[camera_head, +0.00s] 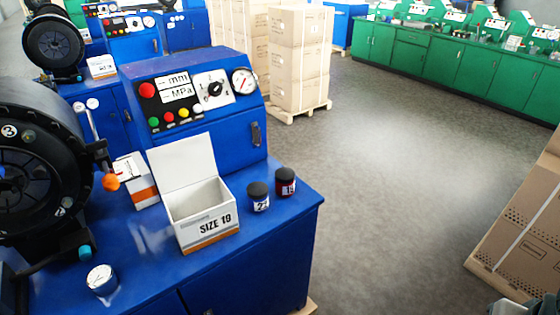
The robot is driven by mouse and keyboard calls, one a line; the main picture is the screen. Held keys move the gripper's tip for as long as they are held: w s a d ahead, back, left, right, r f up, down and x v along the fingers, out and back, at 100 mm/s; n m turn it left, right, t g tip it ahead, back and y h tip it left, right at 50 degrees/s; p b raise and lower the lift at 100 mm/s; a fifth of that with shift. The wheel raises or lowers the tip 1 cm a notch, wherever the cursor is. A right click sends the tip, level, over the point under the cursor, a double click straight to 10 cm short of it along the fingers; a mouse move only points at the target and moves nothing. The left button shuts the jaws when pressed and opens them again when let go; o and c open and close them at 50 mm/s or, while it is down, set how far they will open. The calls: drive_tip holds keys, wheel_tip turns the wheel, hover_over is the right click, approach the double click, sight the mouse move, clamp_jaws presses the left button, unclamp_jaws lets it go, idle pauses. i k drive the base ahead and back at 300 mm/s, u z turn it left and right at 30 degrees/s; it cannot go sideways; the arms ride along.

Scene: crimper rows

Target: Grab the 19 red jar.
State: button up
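The red jar (286,187) has a black lid and a label reading 19. It stands upright on the blue machine's top, near its right edge. A dark jar (258,203) with a black lid stands just left of it; its white label starts with 2 and is only partly readable. An open white box (206,222) marked SIZE 19 stands left of both jars, its lid raised. No gripper fingers show in this view.
The blue bench top (262,238) is clear in front of the jars. A small round container (101,281) stands at the front left. The control panel (196,98) rises behind. Stacked cartons (527,225) stand at right; open floor (385,190) lies between.

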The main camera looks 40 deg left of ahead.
sight(285, 177)
drive_tip(key=u, duration=0.75)
drive_tip(key=i, duration=0.9)
drive_tip(key=u, duration=1.4)
drive_tip(key=i, duration=0.3)
drive_tip(key=u, duration=0.2)
